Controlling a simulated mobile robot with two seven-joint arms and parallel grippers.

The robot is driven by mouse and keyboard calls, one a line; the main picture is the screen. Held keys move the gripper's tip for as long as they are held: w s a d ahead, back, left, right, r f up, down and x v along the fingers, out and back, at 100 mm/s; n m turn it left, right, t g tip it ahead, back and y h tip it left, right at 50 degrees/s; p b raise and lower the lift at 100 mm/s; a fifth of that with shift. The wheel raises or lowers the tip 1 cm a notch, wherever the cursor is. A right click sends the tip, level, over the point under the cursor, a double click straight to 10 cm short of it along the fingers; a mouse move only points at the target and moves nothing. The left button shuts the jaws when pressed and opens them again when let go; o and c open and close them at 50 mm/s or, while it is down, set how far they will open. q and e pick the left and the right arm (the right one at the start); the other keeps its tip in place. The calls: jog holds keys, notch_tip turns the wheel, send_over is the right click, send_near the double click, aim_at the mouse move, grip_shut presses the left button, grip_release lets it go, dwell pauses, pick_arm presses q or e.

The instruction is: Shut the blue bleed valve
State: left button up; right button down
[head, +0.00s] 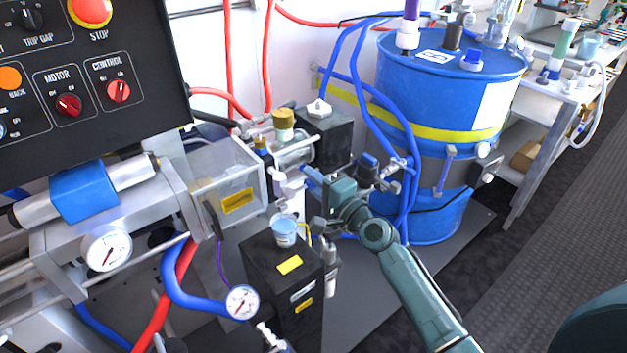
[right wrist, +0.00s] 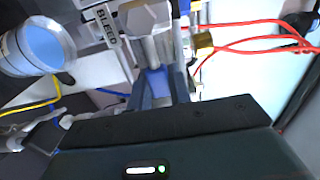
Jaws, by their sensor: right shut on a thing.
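The blue bleed valve handle (right wrist: 154,84) shows in the right wrist view, below a grey metal fitting (right wrist: 148,18) and beside a label reading BLEED (right wrist: 106,24). My right gripper (right wrist: 161,90) is shut on this handle, with a finger on each side of it. In the head view my right gripper (head: 313,182) reaches in from the lower right to the white mixing-head block (head: 290,187). There the handle is small and partly hidden by the gripper, so its angle is hard to tell. My left gripper is not in view.
A cup of blue liquid (head: 285,230) stands on a black box (head: 272,262) just below the gripper. A blue drum (head: 440,95) with hoses stands behind my right arm. A clear guard (head: 226,175) and a gauge (head: 242,302) lie to the left.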

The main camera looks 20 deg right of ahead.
dwell(0.4)
jog(key=c, duration=1.3)
grip_release()
jog(key=shift+b+v, duration=0.55)
jog(key=shift+v, duration=6.05)
jog(key=shift+f, duration=0.15)
